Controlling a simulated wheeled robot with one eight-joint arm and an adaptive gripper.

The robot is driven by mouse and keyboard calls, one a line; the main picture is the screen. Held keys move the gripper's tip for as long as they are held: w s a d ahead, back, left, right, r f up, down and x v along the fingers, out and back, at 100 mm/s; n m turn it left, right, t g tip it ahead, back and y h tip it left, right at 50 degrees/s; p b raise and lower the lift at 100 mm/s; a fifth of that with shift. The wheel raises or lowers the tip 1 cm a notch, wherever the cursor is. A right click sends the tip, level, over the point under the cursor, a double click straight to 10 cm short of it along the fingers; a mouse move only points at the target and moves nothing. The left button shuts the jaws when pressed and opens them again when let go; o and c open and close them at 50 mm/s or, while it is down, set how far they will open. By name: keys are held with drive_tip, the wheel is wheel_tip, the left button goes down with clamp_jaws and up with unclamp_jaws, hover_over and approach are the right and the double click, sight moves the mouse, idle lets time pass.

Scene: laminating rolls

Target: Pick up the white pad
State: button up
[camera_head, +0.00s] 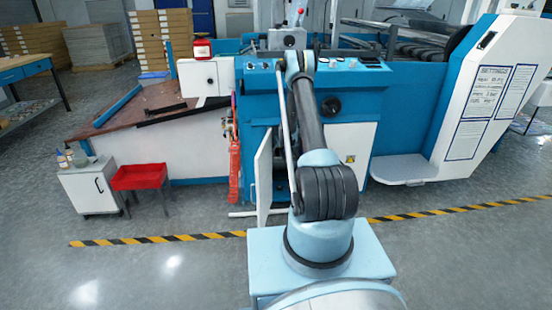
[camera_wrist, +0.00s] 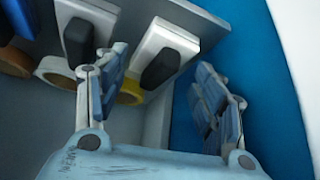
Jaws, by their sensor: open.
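In the wrist view, two white rectangular pieces, each with a black block on it, lie on a grey shelf. The nearer match for the white pad (camera_wrist: 174,34) is at upper middle; a second white piece (camera_wrist: 100,16) is to its left. I cannot tell for sure which is the white pad. My gripper (camera_wrist: 164,88) is open, its fingers wide apart with nothing between them. The right-hand white piece appears beyond the gap and apart from the fingers. The left finger partly covers the area below the left piece. The pads cannot be made out in the head view.
A yellow roll (camera_wrist: 131,92) and a tan tape roll (camera_wrist: 55,72) are by the left finger. A blue object (camera_wrist: 22,18) is at the upper left. A blue wall (camera_wrist: 235,65) is close by the right finger. The blue-white machine (camera_head: 350,92) stands ahead of my arm.

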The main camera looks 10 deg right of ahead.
drive_tip(key=shift+x, duration=1.15)
drive_tip(key=c, duration=0.8)
